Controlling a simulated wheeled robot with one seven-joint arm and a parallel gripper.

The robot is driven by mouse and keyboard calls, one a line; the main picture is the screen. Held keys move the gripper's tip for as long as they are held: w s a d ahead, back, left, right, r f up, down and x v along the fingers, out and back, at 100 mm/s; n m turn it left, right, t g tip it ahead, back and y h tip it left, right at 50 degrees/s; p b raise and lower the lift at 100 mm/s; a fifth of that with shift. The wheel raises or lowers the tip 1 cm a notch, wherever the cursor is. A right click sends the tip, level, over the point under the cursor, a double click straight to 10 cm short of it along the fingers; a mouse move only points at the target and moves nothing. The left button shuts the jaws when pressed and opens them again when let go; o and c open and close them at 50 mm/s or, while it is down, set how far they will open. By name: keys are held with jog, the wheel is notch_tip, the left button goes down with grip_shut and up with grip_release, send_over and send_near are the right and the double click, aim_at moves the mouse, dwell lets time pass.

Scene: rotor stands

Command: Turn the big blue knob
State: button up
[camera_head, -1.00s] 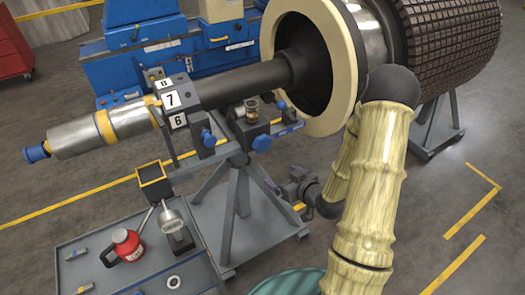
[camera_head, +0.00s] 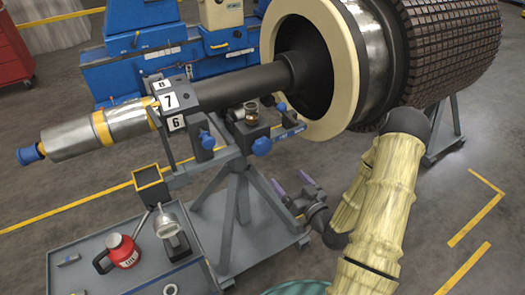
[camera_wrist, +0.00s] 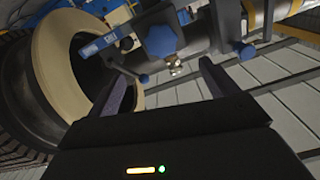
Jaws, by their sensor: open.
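A faceted blue knob (camera_wrist: 162,40) looks the largest in the wrist view, on a dark block of the rotor stand. It appears to be the blue knob (camera_head: 262,146) at the front of the stand in the head view. My gripper (camera_head: 294,187) is low and to the right of it in the head view, apart from it. In the wrist view my gripper (camera_wrist: 163,73) is open and empty, its two fingers wide apart. The knob sits beyond the fingertips, in line with the gap between them.
Another blue knob (camera_head: 207,141) sits to the left, and a small one (camera_head: 281,106) behind. A brass fitting (camera_head: 251,114) stands by the block. The rotor's cream ring (camera_head: 340,108) is close on the right. A grey cart (camera_head: 80,245) with a red can (camera_head: 122,251) stands at front left.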

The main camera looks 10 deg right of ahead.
aim_at(264, 151)
jog(key=b+x, duration=0.4)
jog(key=x, duration=1.3)
jog(key=c, duration=1)
jog(key=shift+s+m, duration=0.1)
jog(key=shift+m, duration=0.3)
